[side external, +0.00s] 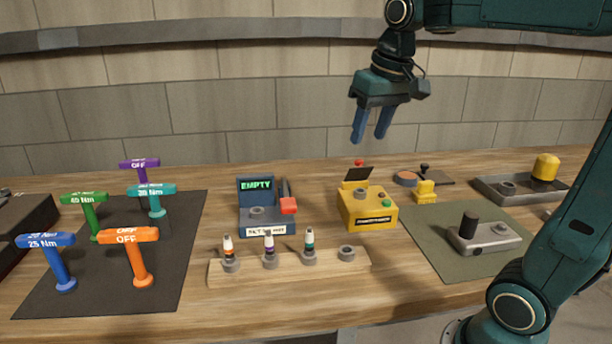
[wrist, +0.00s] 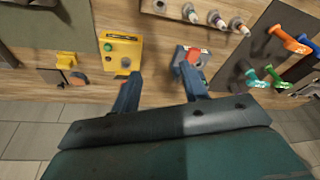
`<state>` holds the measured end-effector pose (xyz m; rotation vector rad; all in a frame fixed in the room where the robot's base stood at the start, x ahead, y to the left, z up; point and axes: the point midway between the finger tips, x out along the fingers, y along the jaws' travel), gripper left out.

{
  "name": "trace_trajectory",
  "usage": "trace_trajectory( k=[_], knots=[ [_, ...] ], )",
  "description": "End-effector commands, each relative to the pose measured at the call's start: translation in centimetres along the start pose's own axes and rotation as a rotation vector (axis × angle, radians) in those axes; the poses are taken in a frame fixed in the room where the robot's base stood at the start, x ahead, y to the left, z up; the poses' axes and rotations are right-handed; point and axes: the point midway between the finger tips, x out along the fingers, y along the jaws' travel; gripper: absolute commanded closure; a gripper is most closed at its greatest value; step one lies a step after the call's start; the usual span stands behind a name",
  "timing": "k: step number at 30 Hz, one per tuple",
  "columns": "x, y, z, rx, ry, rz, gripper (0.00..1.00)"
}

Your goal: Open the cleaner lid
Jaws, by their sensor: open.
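No legible label names the cleaner. A yellow box (side external: 368,211) with a black label, a green button and a grey round socket stands right of centre. A dark flat plate (side external: 358,174) is tilted up at its back; I cannot tell whether it is a lid or a screen. The box also shows in the wrist view (wrist: 122,42). A blue unit (side external: 266,221) with a display reading EMPTY and a red-ended lever (side external: 288,204) stands to its left. My gripper (side external: 370,139) is open and empty, high above and behind the yellow box, touching nothing.
A wooden rack (side external: 230,274) with several small bottles lies in front. Coloured T-handles stand on a dark mat (side external: 180,275) at left. A small yellow block (side external: 425,192), a grey fixture (side external: 484,238) on a green mat and a grey tray (side external: 497,196) are at right.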

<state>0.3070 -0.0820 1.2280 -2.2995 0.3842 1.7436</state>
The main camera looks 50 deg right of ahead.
Motion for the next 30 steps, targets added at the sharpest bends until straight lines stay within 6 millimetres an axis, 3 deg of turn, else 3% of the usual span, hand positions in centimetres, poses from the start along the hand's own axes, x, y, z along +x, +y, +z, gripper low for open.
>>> trace_trajectory(
  k=[12, 30],
  knots=[
    [0.2, -1.1, 3.3, -0.063, 0.039, -0.017, 0.56],
    [0.2, -1.0, 2.8, -0.055, 0.034, -0.015, 0.56]
  ],
)
